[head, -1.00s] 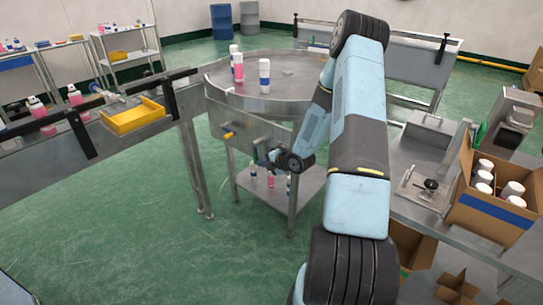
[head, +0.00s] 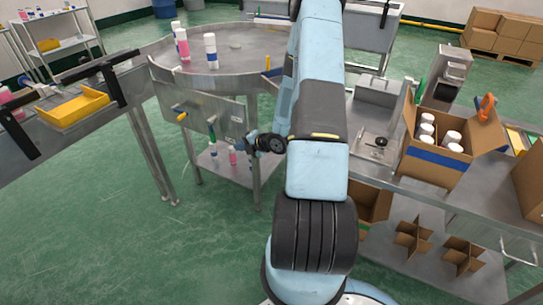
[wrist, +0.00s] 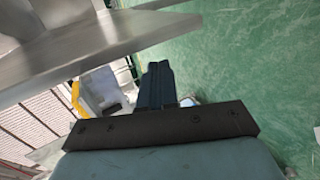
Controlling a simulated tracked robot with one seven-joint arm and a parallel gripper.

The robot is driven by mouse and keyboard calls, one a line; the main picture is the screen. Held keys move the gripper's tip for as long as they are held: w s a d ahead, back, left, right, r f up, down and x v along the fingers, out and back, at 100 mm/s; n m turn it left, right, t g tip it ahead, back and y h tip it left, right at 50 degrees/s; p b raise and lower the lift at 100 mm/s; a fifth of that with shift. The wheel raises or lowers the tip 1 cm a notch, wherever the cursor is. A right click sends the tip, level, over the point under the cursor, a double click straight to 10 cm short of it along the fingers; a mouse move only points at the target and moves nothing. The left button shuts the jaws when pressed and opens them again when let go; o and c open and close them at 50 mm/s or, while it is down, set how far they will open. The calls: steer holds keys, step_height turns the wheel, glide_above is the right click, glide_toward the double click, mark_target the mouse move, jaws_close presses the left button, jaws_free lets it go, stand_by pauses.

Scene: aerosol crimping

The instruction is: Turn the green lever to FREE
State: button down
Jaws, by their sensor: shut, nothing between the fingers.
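A steel panel (head: 160,90) hangs below the round steel table's rim in the head view. A small, thin green piece (head: 211,130) shows at this panel; it looks like the green lever, but its angle and any FREE marking are too small to read. A yellow handle (head: 181,117) is to its left. My gripper (head: 249,138) is to the right of the green piece, in front of the panel's right part, apart from it in the picture. In the wrist view my gripper (wrist: 157,68) is shut and empty, and I cannot make out the green lever there.
The round table (head: 245,48) carries several bottles. A shelf (head: 232,173) below holds more bottles. At left is a conveyor with a yellow tray (head: 72,106). At right a bench holds a box of white-capped cans (head: 436,168). Another green part (head: 419,88) stands behind this box.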

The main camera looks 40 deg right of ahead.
steer(key=s+d, duration=0.6)
steer(key=s, duration=0.6)
steer(key=shift+s+d+r, duration=0.2)
steer(key=shift+r, duration=0.25)
steer(key=w+d+r+m+g+h, duration=0.1)
steer(key=w+r+m+h, duration=0.2)
steer(key=r, duration=0.4)
steer(key=w+d+r+m+g+h, duration=0.1)
steer(key=w+r+m+h, duration=0.1)
steer(key=r, duration=0.4)
steer(key=s+a+r+m+g+h, duration=0.1)
steer(key=a+r+m+h, duration=0.15)
steer(key=r, duration=0.35)
steer(key=s+a+r+m+h, duration=0.1)
steer(key=a+r+m, duration=0.1)
steer(key=r+m, duration=0.35)
steer(key=s+a+r+m+g+y, duration=0.1)
steer(key=s+a+r+m, duration=0.4)
steer(key=s+a+r, duration=0.3)
steer(key=s+a+r+m+g+y, duration=0.1)
steer(key=s+a+r+m+y, duration=0.1)
steer(key=s+a+r+m, duration=0.3)
steer(key=s+a+r, duration=0.4)
steer(key=s+a, duration=0.1)
steer(key=s, duration=0.4)
steer(key=shift+a, duration=0.15)
